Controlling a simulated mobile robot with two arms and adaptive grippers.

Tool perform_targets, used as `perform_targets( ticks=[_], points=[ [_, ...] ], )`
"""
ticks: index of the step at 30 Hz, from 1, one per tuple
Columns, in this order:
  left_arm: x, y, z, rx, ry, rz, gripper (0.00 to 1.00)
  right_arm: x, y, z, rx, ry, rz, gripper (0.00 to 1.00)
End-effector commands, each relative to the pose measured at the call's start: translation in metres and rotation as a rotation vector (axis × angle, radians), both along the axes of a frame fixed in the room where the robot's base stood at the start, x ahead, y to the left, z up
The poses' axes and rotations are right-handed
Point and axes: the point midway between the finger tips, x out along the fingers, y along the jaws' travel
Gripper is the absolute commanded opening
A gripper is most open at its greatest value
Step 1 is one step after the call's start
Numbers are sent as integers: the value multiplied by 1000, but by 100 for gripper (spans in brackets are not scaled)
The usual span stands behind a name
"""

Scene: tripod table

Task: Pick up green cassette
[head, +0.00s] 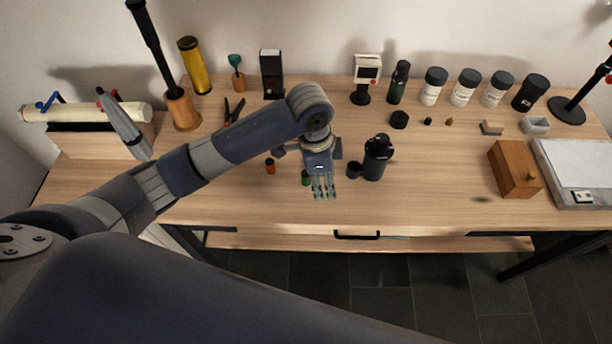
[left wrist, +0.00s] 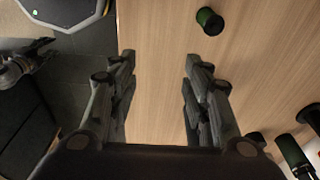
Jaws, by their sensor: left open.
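The green cassette (head: 306,179) is a small dark green cylinder with a black end, on the wooden table. In the head view it is partly hidden beside my left gripper (head: 323,190). In the left wrist view the cassette (left wrist: 209,21) shows whole near the top, beyond and slightly right of the right fingertip. My left gripper (left wrist: 160,58) is open, with only bare wood and the table's front edge between its fingers. It is apart from the cassette.
An orange cassette (head: 270,165) lies left of the green one. A black cylindrical tank (head: 376,158) stands close on the right, with a small black piece (head: 354,170) beside it. Bottles (head: 463,88) line the back. The table's front strip is clear.

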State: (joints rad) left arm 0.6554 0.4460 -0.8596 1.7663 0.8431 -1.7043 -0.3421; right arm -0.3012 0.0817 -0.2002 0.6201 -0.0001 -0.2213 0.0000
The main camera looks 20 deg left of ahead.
Motion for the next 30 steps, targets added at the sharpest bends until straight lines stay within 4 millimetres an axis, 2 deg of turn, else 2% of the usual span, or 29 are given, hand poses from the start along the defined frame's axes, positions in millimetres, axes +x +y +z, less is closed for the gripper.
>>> perform_targets(
  ticks=[1,4,11,14,21,26,30],
  points=[
    [13,12,11,35,-1,-20,44,-1,1,1,1,1,-1,40],
    [28,30,27,87,17,-52,44,-1,2,1,3,2,-1,40],
    [44,54,47,144,43,-75,44,-1,4,2,5,1,-2,40],
    [44,56,39,149,50,-77,44,-1,4,3,5,0,-2,40],
    [45,56,3,147,49,-76,44,0,4,8,4,-1,-2,40],
    [44,55,-8,147,47,-77,44,0,4,10,5,-2,-2,40],
    [42,57,-25,149,49,-77,44,1,3,18,4,-2,-2,40]
  ],
)
